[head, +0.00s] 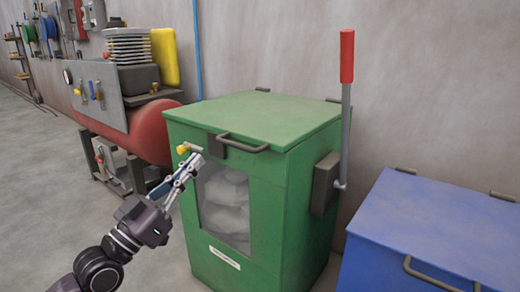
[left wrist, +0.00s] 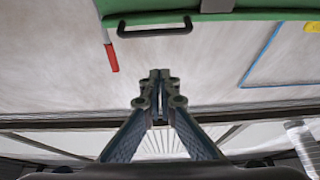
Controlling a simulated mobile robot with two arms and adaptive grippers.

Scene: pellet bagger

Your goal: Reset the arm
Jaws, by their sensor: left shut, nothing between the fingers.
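The green bagger (head: 230,165) stands in the middle of the head view with its lid closed. On its right side a grey lever with a red grip (head: 347,57) stands upright. The red grip also shows at the upper left of the left wrist view (left wrist: 112,57). My left gripper (head: 194,162) is shut and empty, in front of the bagger's upper left front, near a small yellow knob (head: 182,149). In the left wrist view its fingertips (left wrist: 160,76) meet below the dark lid handle (left wrist: 154,27), apart from the lever. My right gripper is not in view.
A blue bin (head: 425,225) with a closed lid stands at the right. A red tank (head: 150,132) with a gauge panel stands behind at the left. The grey floor (head: 40,200) at the left is clear. A blue pipe (head: 198,50) runs up the wall.

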